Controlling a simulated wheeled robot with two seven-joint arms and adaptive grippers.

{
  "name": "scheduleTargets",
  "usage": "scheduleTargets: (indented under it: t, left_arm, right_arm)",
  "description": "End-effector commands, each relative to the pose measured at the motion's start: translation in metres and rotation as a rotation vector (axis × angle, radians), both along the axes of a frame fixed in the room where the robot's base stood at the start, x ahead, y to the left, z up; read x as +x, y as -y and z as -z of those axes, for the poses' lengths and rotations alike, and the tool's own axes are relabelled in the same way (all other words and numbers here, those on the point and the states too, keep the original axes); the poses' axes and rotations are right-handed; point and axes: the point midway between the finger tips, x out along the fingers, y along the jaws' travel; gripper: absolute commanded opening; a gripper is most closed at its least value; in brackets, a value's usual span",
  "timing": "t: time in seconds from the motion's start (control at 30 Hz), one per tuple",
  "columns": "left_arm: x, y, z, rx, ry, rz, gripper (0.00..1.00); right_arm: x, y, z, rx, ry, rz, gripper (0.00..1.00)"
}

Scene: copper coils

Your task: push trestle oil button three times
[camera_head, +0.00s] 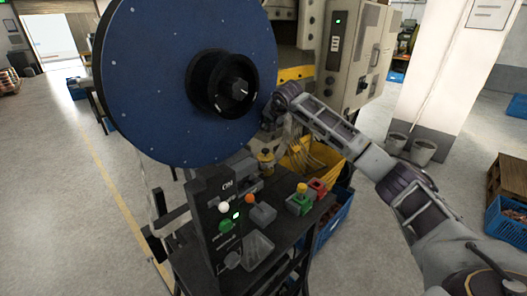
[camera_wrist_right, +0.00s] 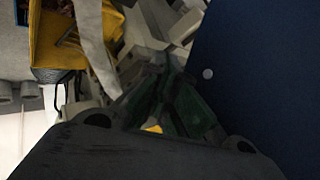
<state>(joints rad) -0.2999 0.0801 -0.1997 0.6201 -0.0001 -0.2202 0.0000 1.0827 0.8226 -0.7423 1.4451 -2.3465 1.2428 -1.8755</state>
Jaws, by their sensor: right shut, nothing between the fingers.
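The trestle carries a large blue reel disc (camera_head: 150,80) with a black hub (camera_head: 222,82). Below it stands a dark control panel (camera_head: 204,235) with small lettering near its top. On the panel are a white button (camera_head: 224,207), a small lit green light (camera_head: 236,215) and a green button (camera_head: 225,226). I cannot tell which one is the oil button. My right gripper (camera_head: 272,125) is at the right edge of the disc, above and right of the panel, apart from the buttons. In the right wrist view its fingers (camera_wrist_right: 165,75) are together and empty. My left gripper is not in view.
A grey machine (camera_head: 355,50) is at the back. Left floor is mostly clear.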

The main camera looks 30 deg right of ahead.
Motion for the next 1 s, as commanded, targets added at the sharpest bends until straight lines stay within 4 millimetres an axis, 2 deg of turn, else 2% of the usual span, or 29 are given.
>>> scheduleTargets:
  t: [0.47, 1.0]
  left_arm:
    - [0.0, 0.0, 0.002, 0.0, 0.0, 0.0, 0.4]
    - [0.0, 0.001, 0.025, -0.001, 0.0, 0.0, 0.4]
  right_arm:
    - [0.001, -0.001, -0.001, 0.002, 0.007, -0.001, 0.0]
    - [0.0, -0.001, 0.036, 0.001, 0.003, 0.0, 0.0]
